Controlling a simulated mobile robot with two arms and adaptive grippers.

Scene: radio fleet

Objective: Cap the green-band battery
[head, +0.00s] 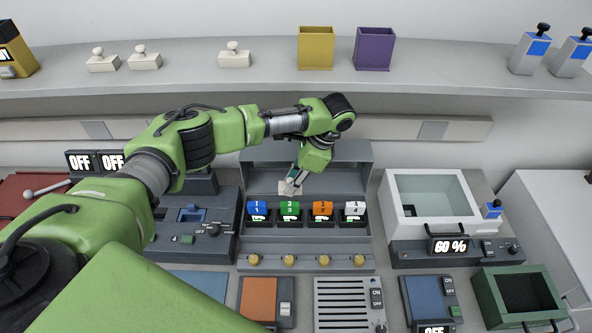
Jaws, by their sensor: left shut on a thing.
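The green-band battery (290,208) stands in the grey rack (305,231), second from the left in a row between a blue-band battery (258,208) and an orange-band battery (322,208). My left gripper (294,181) is shut on a cream-coloured cap (287,187) that resembles the knobbed caps on the shelf. It holds the cap just above and behind the green-band battery in the picture, apart from it as far as I can tell. The gripper hides part of the cap. My right gripper is not in view.
A white-band battery (354,208) stands at the row's right end. Three cream caps (234,55), a yellow box (315,47) and a purple box (374,48) stand on the back shelf (270,78). A white basin (432,200) is at right, a green bin (520,292) at front right.

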